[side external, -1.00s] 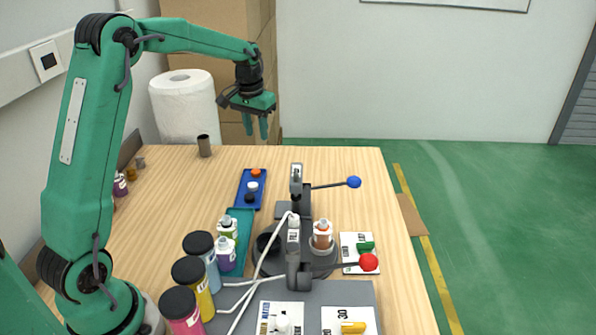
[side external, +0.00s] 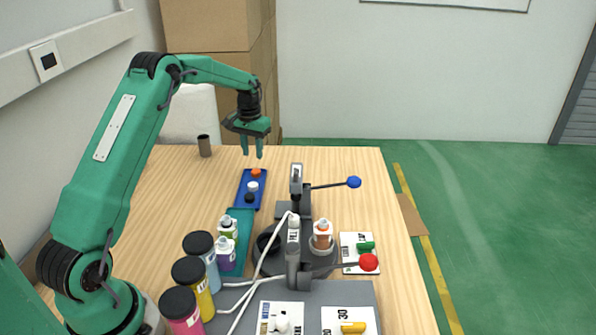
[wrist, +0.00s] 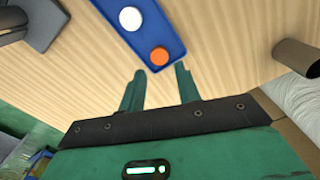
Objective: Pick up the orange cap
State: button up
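The orange cap (side external: 256,173) lies at the far end of the blue tray (side external: 243,200), in line with a white cap (side external: 252,187) and a black cap (side external: 250,198). My gripper (side external: 252,155) is open and empty, pointing down, above the far end of the tray. In the wrist view the orange cap (wrist: 159,56) is just beyond my fingertips (wrist: 159,70), roughly centred between them, and the white cap (wrist: 130,18) is farther out. The black cap is out of the wrist view.
A brown cylinder (side external: 204,146) stands left of the tray. A teal tray (side external: 236,262) with small bottles, a dark press with a blue-knobbed lever (side external: 354,182) and a red-knobbed lever (side external: 368,262) stand nearer. Cardboard boxes (side external: 215,70) are behind. The table's far right is clear.

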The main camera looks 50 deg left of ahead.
aim_at(255, 172)
jog(key=shift+f, duration=0.75)
jog(key=shift+f, duration=0.1)
jog(key=shift+d+f, duration=0.15)
jog(key=shift+f, duration=2.35)
jog(key=shift+c, duration=0.2)
jog(key=c, duration=0.5)
